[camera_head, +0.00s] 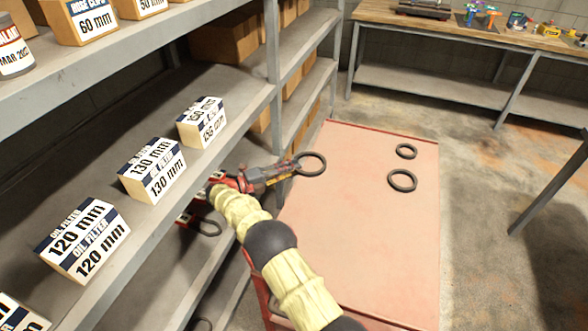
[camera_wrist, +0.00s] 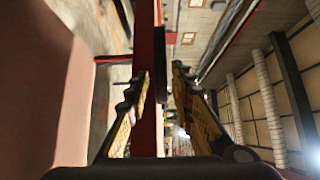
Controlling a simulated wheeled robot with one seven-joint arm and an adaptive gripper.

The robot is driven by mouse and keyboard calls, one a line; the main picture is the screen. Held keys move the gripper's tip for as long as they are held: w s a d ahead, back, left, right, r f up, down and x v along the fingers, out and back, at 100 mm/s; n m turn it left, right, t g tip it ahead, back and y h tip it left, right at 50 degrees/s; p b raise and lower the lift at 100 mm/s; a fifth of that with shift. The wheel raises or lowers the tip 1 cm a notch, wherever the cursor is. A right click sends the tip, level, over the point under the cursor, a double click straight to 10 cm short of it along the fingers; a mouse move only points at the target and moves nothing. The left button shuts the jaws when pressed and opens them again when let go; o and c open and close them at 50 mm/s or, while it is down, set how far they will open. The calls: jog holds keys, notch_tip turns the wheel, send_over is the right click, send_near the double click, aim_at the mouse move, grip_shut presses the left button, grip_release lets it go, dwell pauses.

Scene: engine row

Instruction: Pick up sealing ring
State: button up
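A black sealing ring (camera_head: 323,159) is at the tip of my gripper (camera_head: 294,164), over the left edge of the reddish cart top. In the wrist view the ring shows edge-on as a dark upright strip (camera_wrist: 159,50) between the two fingertips of my gripper (camera_wrist: 161,78). The ring appears apart from the cart surface. Two other black rings lie flat on the cart, a smaller one (camera_head: 406,145) and a larger one (camera_head: 402,187) in front of it.
The cart top (camera_head: 350,240) is otherwise clear. A grey shelf with labelled boxes, including a 130 mm box (camera_head: 153,171), stands close on the left of my arm. A workbench (camera_head: 470,35) stands at the back.

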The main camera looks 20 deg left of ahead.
jog(key=shift+f, duration=0.1)
grip_shut()
dwell(1.0)
notch_tip(320, 180, up, 3)
jog(key=shift+f+p, duration=0.2)
jog(key=shift+p, duration=0.5)
